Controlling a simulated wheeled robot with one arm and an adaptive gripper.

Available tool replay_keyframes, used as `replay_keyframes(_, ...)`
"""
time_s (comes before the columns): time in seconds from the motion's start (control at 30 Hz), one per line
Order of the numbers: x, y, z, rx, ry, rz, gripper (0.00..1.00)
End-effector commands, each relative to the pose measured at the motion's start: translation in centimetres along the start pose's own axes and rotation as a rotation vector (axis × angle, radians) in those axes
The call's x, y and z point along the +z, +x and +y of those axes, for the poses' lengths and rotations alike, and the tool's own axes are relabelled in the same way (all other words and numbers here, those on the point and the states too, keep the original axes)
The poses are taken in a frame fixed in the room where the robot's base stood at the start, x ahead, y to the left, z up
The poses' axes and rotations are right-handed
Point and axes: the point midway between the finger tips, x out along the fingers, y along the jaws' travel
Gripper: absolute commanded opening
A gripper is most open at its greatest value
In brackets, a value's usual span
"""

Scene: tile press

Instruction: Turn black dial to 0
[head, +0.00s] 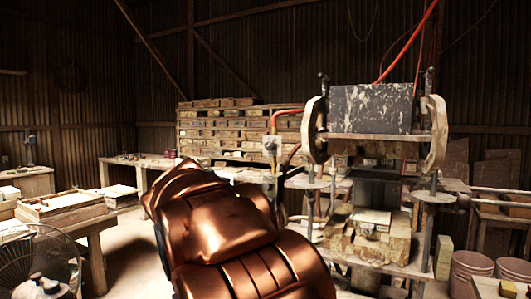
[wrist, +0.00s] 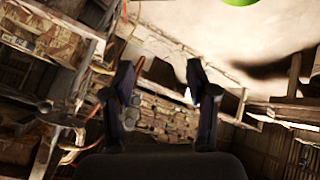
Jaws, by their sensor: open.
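My gripper (wrist: 162,88) is open and empty in the wrist view, with one dark finger at each side of the middle. In the head view, my copper-coloured arm hides the gripper. The tile press (head: 376,108) stands at the right of the head view. A small pale control box (head: 271,146) with a red cable is at its left side. In the wrist view, small grey round parts (wrist: 130,114) show beside the left finger, too small and dark to identify.
A worktable with trays (head: 62,206) stands at the left, with a fan (head: 40,258) in front of it. Stacked bricks or tiles (head: 222,128) line the back. Buckets (head: 470,270) stand at the lower right. Some floor is free left of my arm.

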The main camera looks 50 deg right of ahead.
Motion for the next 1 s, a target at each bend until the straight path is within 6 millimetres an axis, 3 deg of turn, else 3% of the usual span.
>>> replay_keyframes(0.03, -2.9, 0.6, 0.7, 0.033, 0.047, 0.054, 0.58)
replay_keyframes(0.2, -11.7, 1.1, 3.6, 0.131, 0.194, 0.24, 0.58)
replay_keyframes(0.5, -24.0, 0.1, 8.6, 0.252, 0.423, 0.573, 0.58)
replay_keyframes(0.7, -28.3, -1.1, 10.8, 0.285, 0.516, 0.73, 0.58)
replay_keyframes(1.0, -30.0, -1.4, 11.8, 0.295, 0.552, 0.788, 0.58)
